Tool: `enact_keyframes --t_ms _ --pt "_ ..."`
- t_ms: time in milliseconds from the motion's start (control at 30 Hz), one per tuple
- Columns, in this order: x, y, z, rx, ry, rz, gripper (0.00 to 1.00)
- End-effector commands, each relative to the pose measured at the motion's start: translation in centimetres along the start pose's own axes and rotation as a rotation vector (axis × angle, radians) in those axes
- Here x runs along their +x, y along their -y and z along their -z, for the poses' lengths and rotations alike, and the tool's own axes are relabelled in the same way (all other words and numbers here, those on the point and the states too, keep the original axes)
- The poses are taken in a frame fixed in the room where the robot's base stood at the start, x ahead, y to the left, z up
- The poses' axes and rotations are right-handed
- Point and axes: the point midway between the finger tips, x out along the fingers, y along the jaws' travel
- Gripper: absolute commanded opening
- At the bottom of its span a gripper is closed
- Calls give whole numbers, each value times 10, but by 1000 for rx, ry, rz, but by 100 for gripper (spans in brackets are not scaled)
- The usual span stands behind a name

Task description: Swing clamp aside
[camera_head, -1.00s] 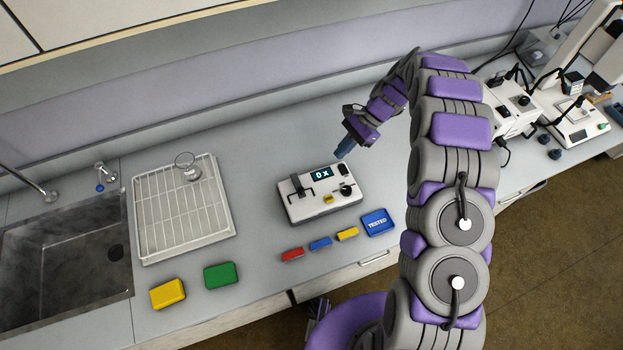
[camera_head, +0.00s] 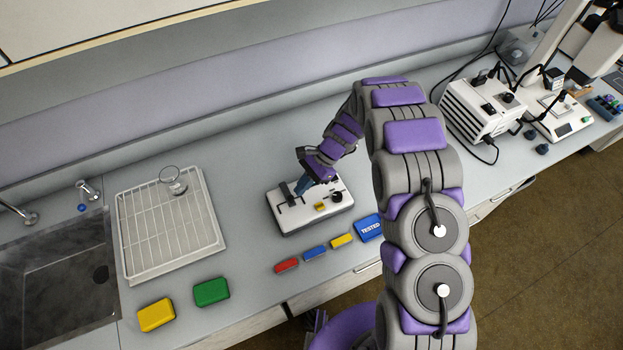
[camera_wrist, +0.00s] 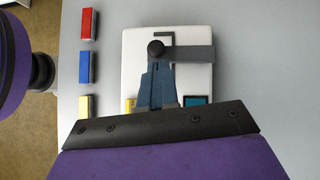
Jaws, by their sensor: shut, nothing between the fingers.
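The white device (camera_head: 288,217) sits on the bench in the head view, with a dark clamp on its top. In the wrist view the clamp is a grey bar (camera_wrist: 198,53) with a round black knob (camera_wrist: 156,48) at its left end, over the white top of the device (camera_wrist: 136,70). My gripper (camera_head: 301,191) is over the left part of the device. Its blue fingers (camera_wrist: 157,68) are shut with nothing between them, and their tips are right at the knob. I cannot tell whether they touch it. My wrist hides the device's display in the head view.
Red (camera_head: 287,265), blue (camera_head: 314,253) and yellow (camera_head: 341,240) small blocks and a blue TESTED block (camera_head: 369,228) lie before the device. A white rack (camera_head: 127,230) with a glass dish stands left, beside green (camera_head: 211,292) and yellow (camera_head: 156,315) blocks. Bench behind the device is clear.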

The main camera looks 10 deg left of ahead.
Motion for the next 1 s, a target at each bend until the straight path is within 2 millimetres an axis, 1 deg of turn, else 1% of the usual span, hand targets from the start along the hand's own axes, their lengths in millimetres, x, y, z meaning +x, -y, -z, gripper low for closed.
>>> enact_keyframes --t_ms 133,567,1000 --pt "5 0 -4 0 1 1 0" --pt "5 0 -5 6 2 4 0" --pt "9 -3 -8 66 2 53 0"
